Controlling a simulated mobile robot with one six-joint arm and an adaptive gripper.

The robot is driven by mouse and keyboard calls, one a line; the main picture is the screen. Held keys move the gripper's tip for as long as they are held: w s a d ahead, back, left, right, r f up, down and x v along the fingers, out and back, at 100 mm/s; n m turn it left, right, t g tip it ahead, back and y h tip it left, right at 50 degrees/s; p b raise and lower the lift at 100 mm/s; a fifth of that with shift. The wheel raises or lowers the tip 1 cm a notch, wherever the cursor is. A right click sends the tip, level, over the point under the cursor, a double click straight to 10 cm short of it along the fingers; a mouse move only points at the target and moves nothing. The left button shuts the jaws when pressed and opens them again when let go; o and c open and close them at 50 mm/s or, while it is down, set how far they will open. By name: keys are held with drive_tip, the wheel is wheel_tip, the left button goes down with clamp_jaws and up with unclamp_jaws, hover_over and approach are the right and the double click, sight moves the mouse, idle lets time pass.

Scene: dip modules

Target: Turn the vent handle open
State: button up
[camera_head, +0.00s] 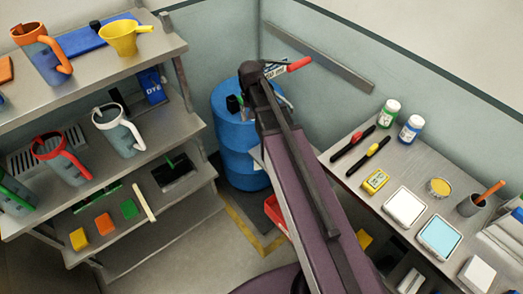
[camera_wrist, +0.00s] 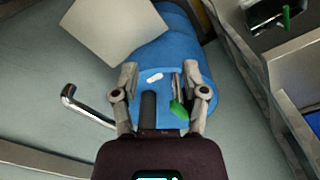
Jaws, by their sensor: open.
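A blue drum (camera_head: 238,135) stands in the corner, partly hidden behind my arm; its blue side and top also show in the wrist view (camera_wrist: 165,55). A red-gripped handle (camera_head: 299,64) sticks out to the right above the drum in the head view. A bent metal lever (camera_wrist: 85,107) lies left of my gripper in the wrist view. I cannot tell for sure which of these is the vent handle. My gripper (camera_wrist: 160,74) is open over the drum, its fingers apart and apparently empty. The lever is outside the fingers. In the head view my arm hides the fingers.
A small green piece (camera_wrist: 179,110) shows near the right finger. A pale square panel (camera_wrist: 115,28) covers part of the drum. Shelves (camera_head: 165,110) with jugs stand left; a bench (camera_head: 350,185) with bottles stands right. A wall rail (camera_head: 320,58) runs behind.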

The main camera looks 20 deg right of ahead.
drive_tip(key=s+f+n+b, duration=0.1)
drive_tip(key=s+f+b, duration=0.3)
drive_tip(key=s, duration=0.8)
drive_tip(key=shift+f+n, duration=0.15)
drive_tip(key=shift+n, duration=0.25)
drive_tip(key=shift+s, duration=0.7)
